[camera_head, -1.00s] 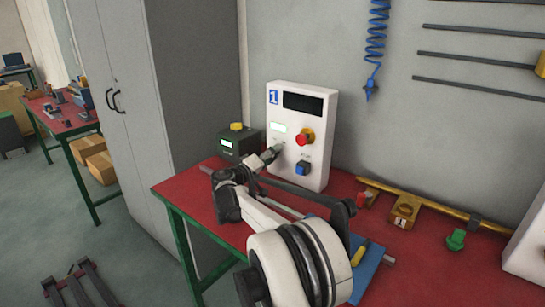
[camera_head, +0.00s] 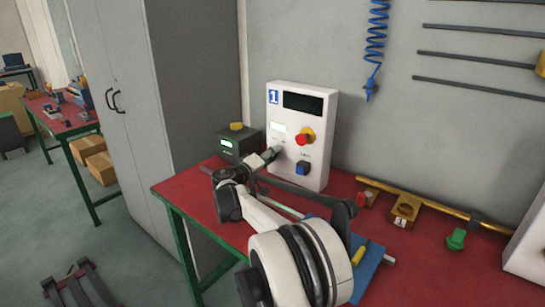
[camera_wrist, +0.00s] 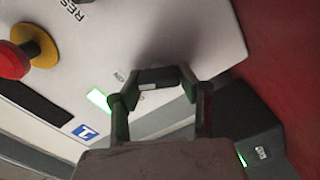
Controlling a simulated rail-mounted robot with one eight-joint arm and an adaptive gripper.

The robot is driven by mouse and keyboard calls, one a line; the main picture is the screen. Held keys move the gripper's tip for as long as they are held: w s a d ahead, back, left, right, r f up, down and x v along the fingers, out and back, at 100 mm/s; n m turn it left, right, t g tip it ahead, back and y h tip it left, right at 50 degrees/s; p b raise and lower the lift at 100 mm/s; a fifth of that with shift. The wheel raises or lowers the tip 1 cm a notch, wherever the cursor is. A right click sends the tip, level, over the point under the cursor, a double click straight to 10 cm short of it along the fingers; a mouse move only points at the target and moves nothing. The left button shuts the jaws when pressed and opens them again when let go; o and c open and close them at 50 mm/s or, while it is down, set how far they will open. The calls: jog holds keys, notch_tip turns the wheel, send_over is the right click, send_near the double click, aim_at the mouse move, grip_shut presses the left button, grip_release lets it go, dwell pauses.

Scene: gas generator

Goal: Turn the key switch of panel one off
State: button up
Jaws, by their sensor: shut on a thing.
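The white panel one (camera_head: 318,150), marked with a blue 1, stands upright at the back of the red table, and it also fills the left of the wrist view (camera_wrist: 180,30). My gripper (camera_head: 277,150) is at the panel's lower left, below a lit green display (camera_head: 279,127). In the wrist view my gripper (camera_wrist: 155,85) has its green-and-dark fingers closing around a small dark piece with a pale mark, apparently the key switch (camera_wrist: 148,87). The fingers mostly hide the switch, so its angle cannot be told.
A red button on a yellow base (camera_head: 304,136) and a blue knob (camera_head: 303,168) sit right of my gripper. A dark box with a yellow top (camera_head: 238,143) stands close on the left. A yellow pipe with valves (camera_head: 430,212) lies to the right.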

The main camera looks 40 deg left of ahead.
jog(key=n, duration=0.1)
jog(key=n+b, duration=0.1)
jog(key=n, duration=0.1)
jog(key=n+b, duration=0.1)
jog(key=n, duration=0.1)
jog(key=shift+f, duration=0.25)
jog(key=n+b, duration=0.2)
jog(key=n, duration=0.4)
jog(key=shift+f, duration=0.1)
jog(key=shift+n, duration=0.3)
jog(key=o, duration=1.2)
jog(key=shift+s, duration=0.15)
jog(key=s, duration=1.1)
jog(key=shift+s+d, duration=0.2)
jog(key=shift+s, duration=0.2)
